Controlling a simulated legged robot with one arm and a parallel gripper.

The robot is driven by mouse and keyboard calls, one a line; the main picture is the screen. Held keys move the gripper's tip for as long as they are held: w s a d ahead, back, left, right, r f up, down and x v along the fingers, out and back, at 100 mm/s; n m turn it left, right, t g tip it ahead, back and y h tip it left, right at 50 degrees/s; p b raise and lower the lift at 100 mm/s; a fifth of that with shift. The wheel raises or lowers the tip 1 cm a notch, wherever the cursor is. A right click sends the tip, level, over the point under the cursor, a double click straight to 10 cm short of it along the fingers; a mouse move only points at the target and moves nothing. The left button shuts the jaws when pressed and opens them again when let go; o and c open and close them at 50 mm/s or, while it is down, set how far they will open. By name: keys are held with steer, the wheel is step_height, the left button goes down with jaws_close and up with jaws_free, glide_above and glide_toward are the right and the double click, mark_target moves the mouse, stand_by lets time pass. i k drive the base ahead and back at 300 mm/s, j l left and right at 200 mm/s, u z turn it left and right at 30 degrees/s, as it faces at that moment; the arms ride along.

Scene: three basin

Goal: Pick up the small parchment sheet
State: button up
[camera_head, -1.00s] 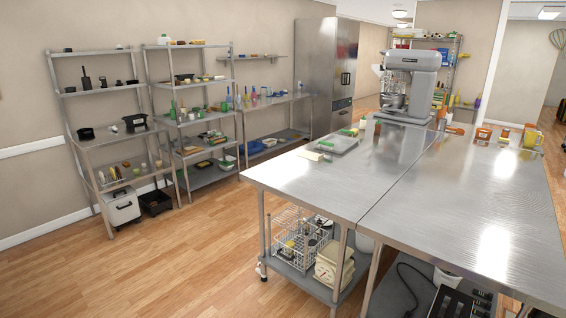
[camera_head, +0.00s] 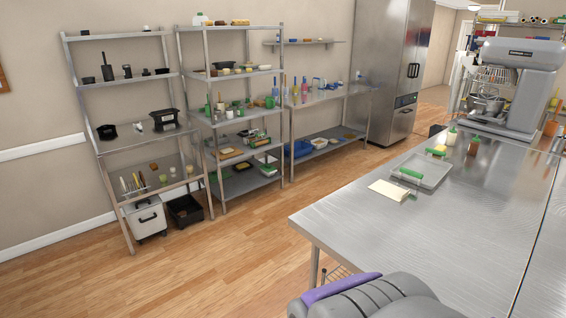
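A small cream sheet (camera_head: 388,190), which looks like the parchment, lies flat on the near left part of the steel table. It is just in front of a shallow grey tray (camera_head: 432,172) and seems close to its edge. A small green item shows at the sheet's right side. A grey, rounded part of my arm with a purple strip shows at the bottom of the view, nearer than the sheet and apart from it. My gripper's fingers do not show.
The steel table (camera_head: 360,228) is bare around the sheet's left and front. A stand mixer (camera_head: 515,85) and small bottles (camera_head: 452,136) stand farther back. Metal shelves (camera_head: 240,122) with several items line the wall. The wood floor (camera_head: 215,270) left of the table is clear.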

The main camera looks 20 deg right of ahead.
mark_target(389, 190)
steer(key=i, duration=0.5)
steer(key=i+j+z, duration=0.15)
steer(key=i, duration=0.3)
steer(key=i+z, duration=0.15)
steer(key=z, duration=0.25)
steer(key=i+z, duration=0.2)
steer(key=z, duration=0.2)
steer(key=i+z, duration=0.15)
steer(key=z, duration=0.25)
steer(key=i+j+z, duration=0.15)
steer(key=z, duration=0.25)
steer(key=i+j+z, duration=0.1)
steer(key=z, duration=0.2)
steer(key=i+j+z, duration=0.15)
steer(key=i+z, duration=0.15)
